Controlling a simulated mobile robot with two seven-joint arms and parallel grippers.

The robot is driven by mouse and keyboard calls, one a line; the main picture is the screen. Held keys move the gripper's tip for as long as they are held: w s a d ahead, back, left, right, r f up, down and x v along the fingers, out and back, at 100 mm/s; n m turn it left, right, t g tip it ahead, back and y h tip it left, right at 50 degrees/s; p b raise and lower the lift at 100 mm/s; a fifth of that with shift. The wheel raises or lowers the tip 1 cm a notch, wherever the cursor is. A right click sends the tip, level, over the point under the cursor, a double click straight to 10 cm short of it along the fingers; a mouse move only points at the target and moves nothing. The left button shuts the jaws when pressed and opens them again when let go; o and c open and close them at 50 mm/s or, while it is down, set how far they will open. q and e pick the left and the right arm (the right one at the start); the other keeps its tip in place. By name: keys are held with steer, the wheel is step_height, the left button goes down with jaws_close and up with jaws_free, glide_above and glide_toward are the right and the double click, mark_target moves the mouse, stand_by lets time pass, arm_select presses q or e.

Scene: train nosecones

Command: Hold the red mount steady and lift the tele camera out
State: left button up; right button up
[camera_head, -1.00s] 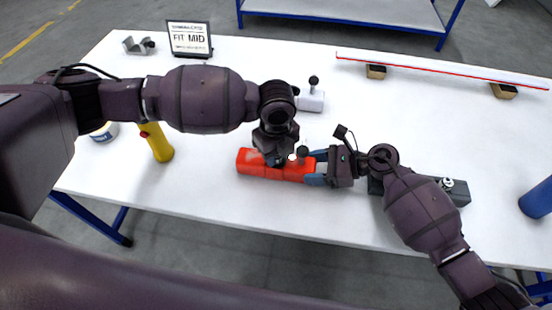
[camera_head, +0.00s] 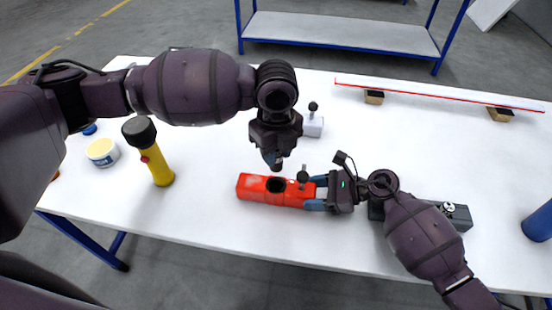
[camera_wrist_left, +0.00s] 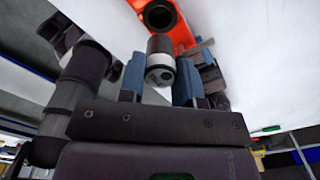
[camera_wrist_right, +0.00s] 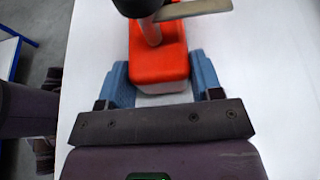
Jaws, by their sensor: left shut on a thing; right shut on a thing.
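The red mount (camera_head: 254,188) lies on the white table, with an open dark round hole in its top and a black-knobbed lever (camera_head: 303,177) at its right part. My right gripper (camera_head: 316,192) is shut on the mount's right end; the right wrist view shows its blue fingers on both sides of the red end (camera_wrist_right: 158,62). My left gripper (camera_head: 274,158) is above the mount and shut on the tele camera (camera_wrist_left: 160,62), a dark and silver cylinder with a lens end. The tele camera is apart from the hole (camera_wrist_left: 160,14). In the head view the gripper mostly hides it.
A white block with a black knob (camera_head: 313,126) stands behind the mount. A yellow flashlight (camera_head: 157,165) and a white tub (camera_head: 102,152) stand at left. A dark grey fixture (camera_head: 460,215) is by my right arm. A red-edged bar on blocks (camera_head: 430,92) lies at the back.

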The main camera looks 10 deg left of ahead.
steer(key=o, duration=1.1)
steer(key=v, duration=1.2)
steer(key=shift+s+f, duration=0.1)
